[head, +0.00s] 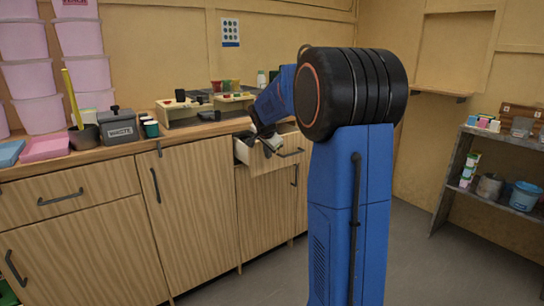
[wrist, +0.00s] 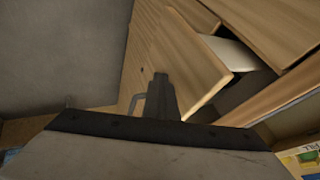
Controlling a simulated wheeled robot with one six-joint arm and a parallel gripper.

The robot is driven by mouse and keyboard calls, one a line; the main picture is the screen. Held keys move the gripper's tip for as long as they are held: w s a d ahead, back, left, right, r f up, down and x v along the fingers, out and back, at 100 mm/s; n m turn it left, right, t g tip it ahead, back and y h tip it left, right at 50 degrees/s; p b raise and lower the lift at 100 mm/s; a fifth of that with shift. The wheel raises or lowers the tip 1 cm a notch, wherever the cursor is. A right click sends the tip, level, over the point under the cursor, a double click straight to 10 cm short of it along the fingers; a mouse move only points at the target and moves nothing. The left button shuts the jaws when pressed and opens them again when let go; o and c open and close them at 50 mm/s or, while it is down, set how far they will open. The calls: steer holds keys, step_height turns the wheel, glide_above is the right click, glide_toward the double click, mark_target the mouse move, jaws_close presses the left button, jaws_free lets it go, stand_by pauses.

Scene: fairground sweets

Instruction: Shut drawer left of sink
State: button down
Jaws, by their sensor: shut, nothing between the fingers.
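A wooden drawer (head: 258,161) with a dark bar handle (head: 290,153) stands pulled out of the counter, left of my arm in the head view. In the wrist view its wooden front (wrist: 188,66) faces my gripper, with the dark inside partly showing to the right. My gripper (wrist: 160,80) is shut and empty, its tips close to the drawer front; I cannot tell whether they touch. In the head view my gripper (head: 260,137) is at the drawer, partly hidden by my arm. I cannot make out a sink; my arm covers part of the counter.
The counter (head: 172,135) holds a grey box (head: 117,125), small cups, a wooden stand (head: 185,110) and stacked pink tubs (head: 35,77). A closed drawer (head: 72,196) is at the left. A shelf (head: 455,160) stands at the right. Grey floor is clear between.

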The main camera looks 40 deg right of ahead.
steer(key=w, duration=1.4)
steer(key=shift+w, duration=0.15)
steer(key=shift+w+r, duration=0.1)
steer(key=shift+w, duration=0.25)
steer(key=shift+r, duration=0.1)
